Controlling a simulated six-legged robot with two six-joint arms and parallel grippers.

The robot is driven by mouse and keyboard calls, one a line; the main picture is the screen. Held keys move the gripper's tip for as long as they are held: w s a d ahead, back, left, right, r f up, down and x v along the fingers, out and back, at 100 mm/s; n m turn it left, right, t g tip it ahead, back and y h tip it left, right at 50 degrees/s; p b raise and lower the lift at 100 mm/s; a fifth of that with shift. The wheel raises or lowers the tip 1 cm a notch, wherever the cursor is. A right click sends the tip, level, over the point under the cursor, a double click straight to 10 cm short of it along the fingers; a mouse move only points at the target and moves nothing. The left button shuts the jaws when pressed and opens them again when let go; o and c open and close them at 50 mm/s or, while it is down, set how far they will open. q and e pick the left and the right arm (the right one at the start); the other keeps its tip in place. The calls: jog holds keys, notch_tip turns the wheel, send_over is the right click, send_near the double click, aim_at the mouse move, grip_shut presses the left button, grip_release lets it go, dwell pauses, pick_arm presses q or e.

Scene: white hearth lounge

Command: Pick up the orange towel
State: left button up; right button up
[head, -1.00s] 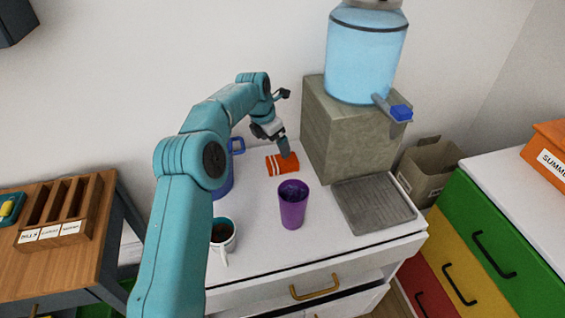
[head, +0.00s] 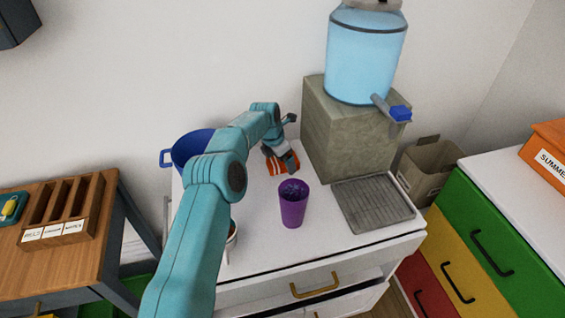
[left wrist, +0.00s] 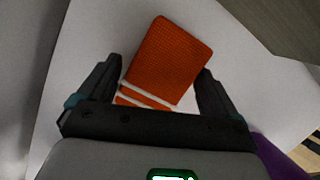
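The orange towel (head: 284,163), with white stripes at one end, lies on the white cabinet top beside the stone-coloured dispenser base. My left gripper (head: 287,163) is down over it and hides part of it in the head view. In the left wrist view, the towel (left wrist: 167,60) lies between and beyond the two spread fingers of my left gripper (left wrist: 155,83). The right finger's tip is very near the towel's edge, and I cannot tell whether it touches. A gap shows between the left finger and the towel. My right gripper is not in view.
A purple cup (head: 292,204) stands in front of the towel. A stone-coloured block (head: 345,135) bearing a blue water tank (head: 366,55) stands close on the right, with a grey drip tray (head: 372,204) before it. A blue pot (head: 190,148) and a white mug (head: 231,240) are at left.

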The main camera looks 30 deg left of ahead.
pick_arm(q)
jog(key=c, duration=0.5)
jog(key=shift+r, duration=0.1)
